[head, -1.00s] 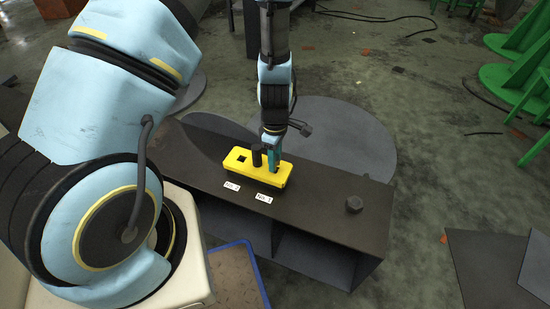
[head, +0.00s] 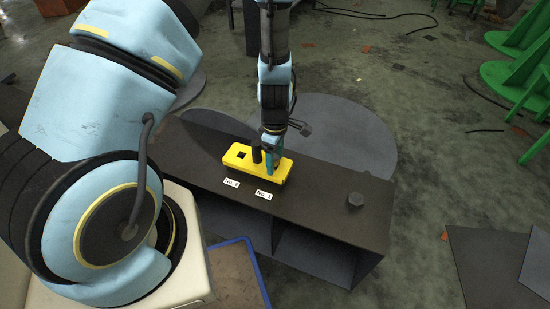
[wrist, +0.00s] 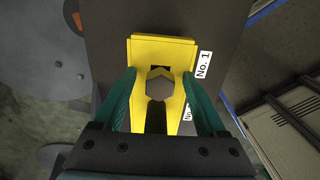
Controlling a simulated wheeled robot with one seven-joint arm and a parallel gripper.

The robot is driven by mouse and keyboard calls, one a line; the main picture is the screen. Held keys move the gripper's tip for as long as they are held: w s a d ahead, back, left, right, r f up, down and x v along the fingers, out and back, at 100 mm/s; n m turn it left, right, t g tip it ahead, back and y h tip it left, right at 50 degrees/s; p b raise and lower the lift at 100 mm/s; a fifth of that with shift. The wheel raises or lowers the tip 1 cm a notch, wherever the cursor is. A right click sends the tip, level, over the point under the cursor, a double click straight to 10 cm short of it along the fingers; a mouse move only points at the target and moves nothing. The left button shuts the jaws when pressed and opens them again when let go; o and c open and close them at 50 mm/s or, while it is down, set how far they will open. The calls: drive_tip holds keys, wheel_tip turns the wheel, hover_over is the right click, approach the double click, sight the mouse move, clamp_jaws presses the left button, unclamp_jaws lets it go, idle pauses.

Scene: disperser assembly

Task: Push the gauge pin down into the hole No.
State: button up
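The yellow block (head: 240,163) sits on the dark bench and also shows in the wrist view (wrist: 160,45). A square opening shows in its top, on the No. 2 side in the head view. A dark upright pin (head: 257,154) stands at the block beside my gripper (head: 272,160). In the wrist view my gripper (wrist: 160,85) has its two teal fingers spread over the No. 1 end. A grey hexagonal piece (wrist: 160,90) lies between them, with gaps on both sides. A dark rounded piece is just below it. How deep the hexagonal piece sits is unclear.
White labels No. 2 (head: 231,183) and No. 1 (head: 264,195) lie in front of the block.

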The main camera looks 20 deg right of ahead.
wheel_tip(320, 180, up, 11)
drive_tip(key=p, duration=0.2)
idle(0.5)
drive_tip(key=shift+f, duration=0.15)
